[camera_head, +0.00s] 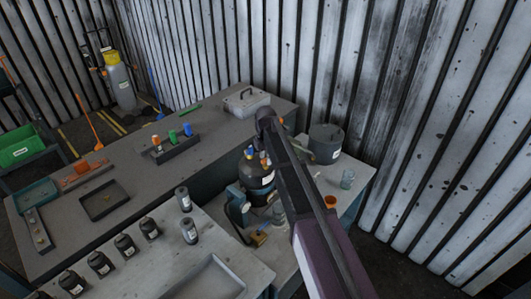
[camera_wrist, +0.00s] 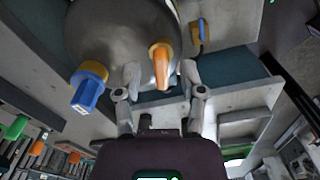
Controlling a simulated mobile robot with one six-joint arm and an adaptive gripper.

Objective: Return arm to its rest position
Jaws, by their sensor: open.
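My gripper (camera_wrist: 160,73) shows in the wrist view with its two grey fingers spread apart. A rounded dark grey housing (camera_wrist: 122,40) fills the upper part of that view. It carries an orange fitting (camera_wrist: 161,64) that appears between the fingertips, and a blue fitting with a yellow collar (camera_wrist: 88,88) to the left. I cannot tell whether the fingers touch the orange fitting. In the head view my arm reaches up from the bottom right, and my gripper is not clearly seen. A dark round vessel (camera_head: 259,178) with a white label stands beside the arm.
A grey lidded pot (camera_head: 325,143), a glass (camera_head: 347,179) and an orange cup (camera_head: 330,201) stand right of my arm. A grey box (camera_head: 246,102) and a rack of coloured handles (camera_head: 175,150) are on the back bench. Several dark bottles line the front bench. A corrugated wall rises behind.

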